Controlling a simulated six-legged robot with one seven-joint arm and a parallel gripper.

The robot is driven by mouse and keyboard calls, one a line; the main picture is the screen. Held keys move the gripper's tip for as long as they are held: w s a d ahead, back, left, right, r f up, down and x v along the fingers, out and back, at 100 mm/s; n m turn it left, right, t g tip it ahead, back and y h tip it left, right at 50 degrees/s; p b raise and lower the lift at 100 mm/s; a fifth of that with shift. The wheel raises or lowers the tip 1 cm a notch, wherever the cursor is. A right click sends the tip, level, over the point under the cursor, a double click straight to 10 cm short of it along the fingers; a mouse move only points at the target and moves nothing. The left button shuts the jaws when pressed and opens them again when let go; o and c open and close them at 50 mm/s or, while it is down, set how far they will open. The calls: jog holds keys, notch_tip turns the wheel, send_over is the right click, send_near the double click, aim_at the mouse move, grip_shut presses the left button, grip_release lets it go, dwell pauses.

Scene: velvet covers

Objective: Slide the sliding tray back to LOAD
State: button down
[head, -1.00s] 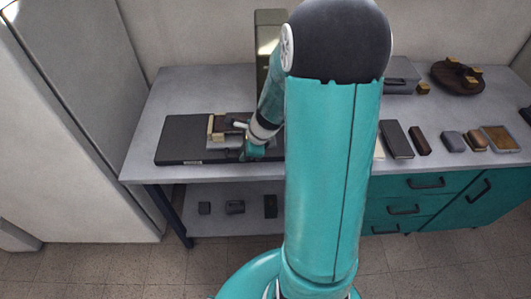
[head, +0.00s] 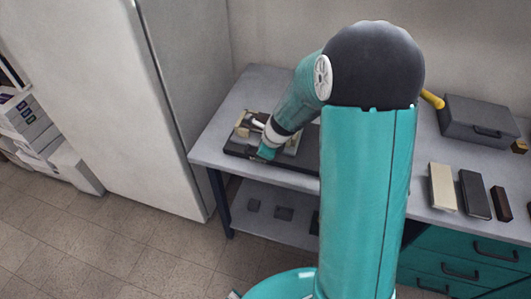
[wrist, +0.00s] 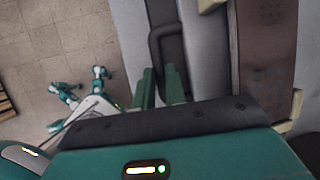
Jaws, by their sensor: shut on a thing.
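A brown panel with small holes (wrist: 265,60) lies right of the handle. My arm hides the base's right part, and no LOAD mark is readable.
The workbench (head: 222,130) has a lower shelf (head: 262,222) with small dark blocks. A tall white cabinet (head: 130,100) stands to its left. A grey case (head: 480,118) and several blocks are at the right, above teal drawers (head: 470,250). Floor in front is clear.

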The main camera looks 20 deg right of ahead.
jog(key=shift+w+a, duration=0.1)
jog(key=shift+a, duration=0.25)
jog(key=c, duration=1.5)
grip_release()
jog(key=shift+w, duration=0.15)
jog(key=shift+o, duration=0.2)
jog(key=shift+s+d+r, duration=0.2)
jog(key=shift+r, duration=0.1)
jog(key=v, duration=1.3)
jog(key=shift+a+r, duration=0.1)
jog(key=shift+r, duration=0.05)
jog(key=s+a+r+n+h, duration=0.1)
jog(key=s+r+n, duration=0.3)
jog(key=s+n, duration=0.2)
jog(key=s+a+r+n+t+h, duration=0.1)
jog(key=s+r+n, duration=0.2)
jog(key=s+n, duration=0.4)
jog(key=s+a+r+n, duration=0.1)
jog(key=s+r+n, duration=0.3)
jog(key=s+n, duration=0.3)
jog(key=n, duration=0.4)
jog(key=shift+a+r+h, duration=0.3)
jog(key=shift+r+h, duration=0.05)
jog(key=shift+h, duration=0.05)
